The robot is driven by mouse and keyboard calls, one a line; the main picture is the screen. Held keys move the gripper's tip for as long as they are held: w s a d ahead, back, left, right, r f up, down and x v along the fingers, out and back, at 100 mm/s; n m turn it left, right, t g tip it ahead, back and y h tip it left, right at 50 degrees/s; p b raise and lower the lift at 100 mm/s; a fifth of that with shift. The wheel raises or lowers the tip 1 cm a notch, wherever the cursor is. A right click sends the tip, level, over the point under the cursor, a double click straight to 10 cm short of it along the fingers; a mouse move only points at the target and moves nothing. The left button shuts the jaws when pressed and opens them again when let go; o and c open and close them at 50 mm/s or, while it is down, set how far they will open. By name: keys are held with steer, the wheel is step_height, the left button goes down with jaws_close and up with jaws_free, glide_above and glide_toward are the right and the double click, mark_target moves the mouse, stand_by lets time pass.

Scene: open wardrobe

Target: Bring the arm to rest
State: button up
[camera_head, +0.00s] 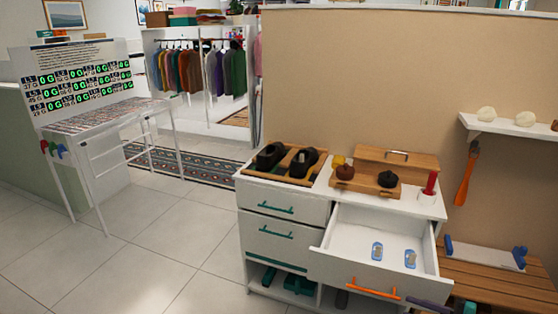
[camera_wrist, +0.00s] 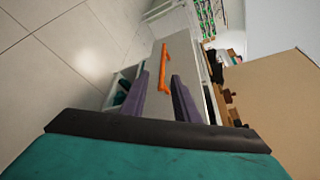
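My gripper (camera_wrist: 160,82) is open in the wrist view, its two purple fingers apart with nothing held between them. Beyond the fingertips is the orange handle (camera_wrist: 166,62) of the pulled-out drawer. In the head view, a purple finger (camera_head: 428,305) shows at the bottom edge, just right of the orange drawer handle (camera_head: 374,290); most of the arm is out of frame. The open white drawer (camera_head: 345,232) holds two small blue-and-grey items (camera_head: 377,251) (camera_head: 410,259).
The white cabinet (camera_head: 280,222) carries a tray with black shoes (camera_head: 270,157), a wooden box (camera_head: 398,160) and a red candle-like object (camera_head: 430,185). A slatted bench (camera_head: 490,285) stands at right. A white rack table (camera_head: 100,117) is at left. The tiled floor (camera_head: 150,265) at left is clear.

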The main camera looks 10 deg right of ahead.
steer(key=a+f+n+g, duration=0.5)
steer(key=a+f+g, duration=0.5)
steer(key=a+f, duration=1.1)
steer(key=s+a+f+n+g+h, duration=0.3)
steer(key=s+a+f+n+h, duration=0.2)
steer(key=f, duration=0.3)
steer(key=s+a+f+n+g+h, duration=0.4)
steer(key=s+a+f+n, duration=0.1)
steer(key=s+f, duration=0.3)
steer(key=shift+n+h, duration=0.4)
steer(key=shift+n, duration=0.3)
steer(key=shift+a, duration=0.1)
